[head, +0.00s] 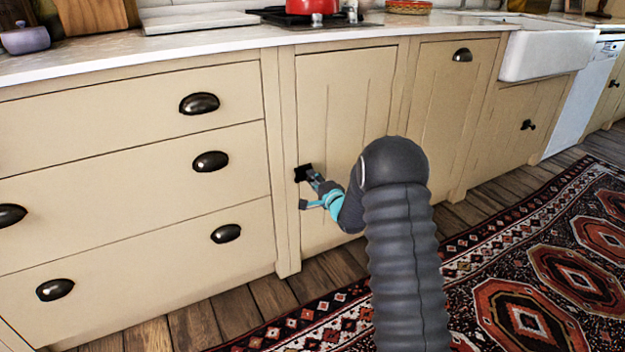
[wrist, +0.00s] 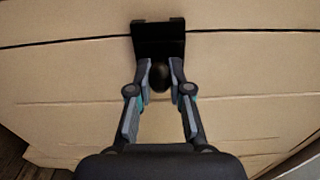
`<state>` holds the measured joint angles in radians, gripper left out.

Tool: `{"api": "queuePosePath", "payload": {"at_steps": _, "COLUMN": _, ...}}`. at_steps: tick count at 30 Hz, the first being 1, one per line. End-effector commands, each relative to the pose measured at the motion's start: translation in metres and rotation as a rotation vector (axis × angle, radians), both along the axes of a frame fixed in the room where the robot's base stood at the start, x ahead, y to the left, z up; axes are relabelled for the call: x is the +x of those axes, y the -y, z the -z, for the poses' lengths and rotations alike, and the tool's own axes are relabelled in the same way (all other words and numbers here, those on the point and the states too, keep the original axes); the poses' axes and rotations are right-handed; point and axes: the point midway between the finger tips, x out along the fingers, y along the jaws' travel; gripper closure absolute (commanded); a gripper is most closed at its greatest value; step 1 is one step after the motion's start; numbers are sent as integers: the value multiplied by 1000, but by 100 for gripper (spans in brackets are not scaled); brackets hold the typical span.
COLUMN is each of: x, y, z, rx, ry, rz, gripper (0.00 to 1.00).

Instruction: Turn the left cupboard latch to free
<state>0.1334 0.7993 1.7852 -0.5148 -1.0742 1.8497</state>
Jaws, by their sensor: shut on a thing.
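The cupboard latch (head: 301,173) is a small black fitting at the left edge of a cream cupboard door (head: 340,110). In the wrist view the latch (wrist: 158,38) shows as a black plate across the seam between door and frame, with a rounded dark knob (wrist: 160,76) below it. My gripper (head: 316,181) reaches the latch from the right. In the wrist view my gripper (wrist: 160,78) has its two fingers on either side of the knob, shut on it. The fingers hide parts of the knob's sides. I cannot tell how far the latch is turned.
Drawers with dark cup handles (head: 211,161) stand left of the door. A white counter (head: 200,45) runs above, with a red pot (head: 311,6) on the hob. A patterned rug (head: 520,270) covers the wooden floor at the right.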

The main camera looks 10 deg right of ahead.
Motion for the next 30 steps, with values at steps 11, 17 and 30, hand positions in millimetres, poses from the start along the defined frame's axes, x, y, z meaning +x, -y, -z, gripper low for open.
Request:
{"api": "queuePosePath", "payload": {"at_steps": 11, "x": 0, "y": 0, "z": 0, "rx": 0, "ry": 0, "rz": 0, "gripper": 55}}
{"api": "queuePosePath", "payload": {"at_steps": 17, "x": -1, "y": 1, "z": 0, "rx": 0, "ry": 0, "rz": 1, "gripper": 55}}
{"api": "queuePosePath", "payload": {"at_steps": 30, "x": -67, "y": 23, "z": 0, "rx": 0, "ry": -2, "rz": 3, "gripper": 55}}
